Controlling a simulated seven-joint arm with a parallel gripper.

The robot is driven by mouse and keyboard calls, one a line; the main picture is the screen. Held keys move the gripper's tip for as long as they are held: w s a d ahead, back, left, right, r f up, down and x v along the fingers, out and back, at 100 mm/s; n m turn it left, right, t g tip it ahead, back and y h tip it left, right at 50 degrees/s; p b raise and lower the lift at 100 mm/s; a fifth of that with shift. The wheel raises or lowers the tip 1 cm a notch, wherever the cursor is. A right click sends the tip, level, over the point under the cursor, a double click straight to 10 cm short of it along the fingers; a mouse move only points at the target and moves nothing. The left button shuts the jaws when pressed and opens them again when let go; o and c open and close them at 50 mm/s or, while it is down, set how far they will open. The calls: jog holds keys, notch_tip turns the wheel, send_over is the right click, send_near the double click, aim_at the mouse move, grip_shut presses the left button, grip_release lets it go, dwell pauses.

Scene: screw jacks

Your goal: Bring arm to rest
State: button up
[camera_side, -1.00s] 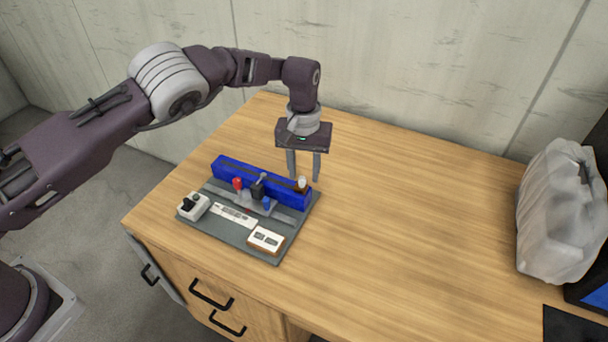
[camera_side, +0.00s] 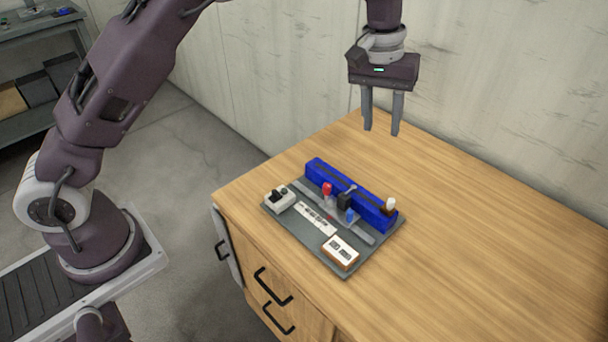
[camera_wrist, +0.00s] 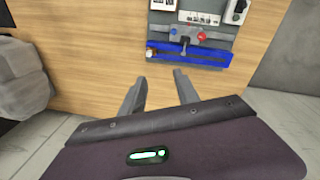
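My gripper (camera_side: 381,131) hangs above the far part of the wooden table in the side view, fingers pointing down. Its two fingers are apart with nothing between them. In the wrist view the gripper (camera_wrist: 160,75) also shows spread, empty fingers. The screw jack board (camera_side: 295,236) lies on the table, in front of and below the gripper. It carries a blue rail (camera_side: 340,187), a red knob (camera_side: 327,188), a blue knob (camera_side: 350,215) and a white-topped peg (camera_side: 390,204) at the rail's right end. The gripper touches none of them.
The wooden table (camera_side: 480,270) is clear right of the board. A concrete wall (camera_side: 500,100) stands close behind the gripper. A shelf (camera_side: 40,30) is at the far left. In the wrist view a pale wrapped bundle (camera_wrist: 22,75) lies at the left.

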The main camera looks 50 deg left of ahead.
jog(key=s+a+r+m+t, duration=0.1)
jog(key=s+a+r, duration=0.2)
jog(key=s+r, duration=0.45)
jog(key=s+a+r+t, duration=0.1)
jog(key=s+a+r, duration=0.3)
jog(key=s+r, duration=0.3)
jog(key=s+a+f+m+t, duration=0.1)
jog(key=s+f, duration=0.1)
jog(key=s, duration=0.8)
jog(key=s+a+f+m+t+y, duration=0.1)
jog(key=s+a+f, duration=0.1)
jog(key=s, duration=0.8)
jog(key=shift+s+a+f+m+t, duration=0.15)
jog(key=shift+s+f+m+t, duration=0.15)
jog(key=shift+f+m, duration=0.15)
jog(key=shift+w, duration=0.15)
jog(key=shift+c, duration=0.2)
dwell(0.6)
